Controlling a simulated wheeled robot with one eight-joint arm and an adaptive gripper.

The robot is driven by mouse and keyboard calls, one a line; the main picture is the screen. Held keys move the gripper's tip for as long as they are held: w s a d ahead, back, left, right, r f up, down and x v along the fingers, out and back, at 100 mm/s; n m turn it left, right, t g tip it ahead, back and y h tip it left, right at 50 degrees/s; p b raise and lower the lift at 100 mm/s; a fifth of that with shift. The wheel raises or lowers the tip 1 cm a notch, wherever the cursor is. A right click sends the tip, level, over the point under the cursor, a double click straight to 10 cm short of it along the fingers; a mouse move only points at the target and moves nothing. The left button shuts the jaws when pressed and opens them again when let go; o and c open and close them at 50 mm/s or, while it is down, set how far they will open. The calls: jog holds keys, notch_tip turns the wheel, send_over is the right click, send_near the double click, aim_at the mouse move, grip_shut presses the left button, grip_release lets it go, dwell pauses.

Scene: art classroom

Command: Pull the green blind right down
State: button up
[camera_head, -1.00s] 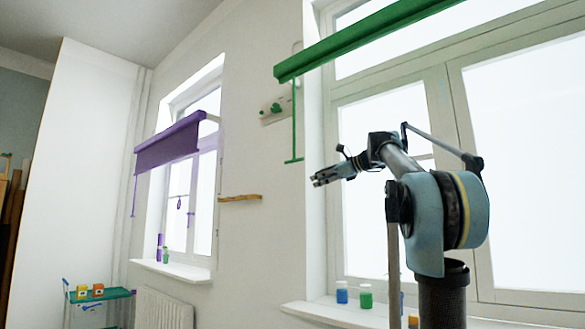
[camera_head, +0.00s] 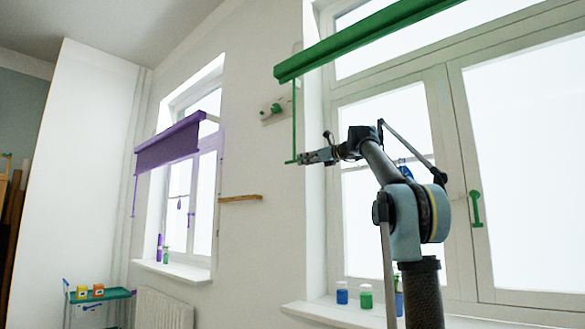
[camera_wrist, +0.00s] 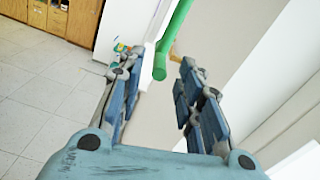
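The green blind (camera_head: 365,38) is rolled up to a narrow band at the top of the right window. Its green pull cord (camera_head: 294,118) hangs from the left end, with a short green crossbar (camera_head: 289,162) at the bottom. My gripper (camera_head: 303,158) is at the cord's lower end, by the crossbar. In the wrist view, my gripper (camera_wrist: 157,64) is open, and a thick green bar (camera_wrist: 170,45) shows between its two fingers. I cannot tell whether either finger touches it. Part of the crossbar is hidden by the gripper in the head view.
A purple blind (camera_head: 168,145) hangs half lowered at the left window. A wooden shelf (camera_head: 240,198) juts from the wall between the windows. Paint jars (camera_head: 365,296) stand on the right sill (camera_head: 318,308). A green window handle (camera_head: 476,208) is right of my arm.

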aim_at(296, 161)
jog(key=x, duration=0.8)
jog(key=shift+w+a, duration=0.1)
jog(key=shift+a, duration=0.1)
grip_shut()
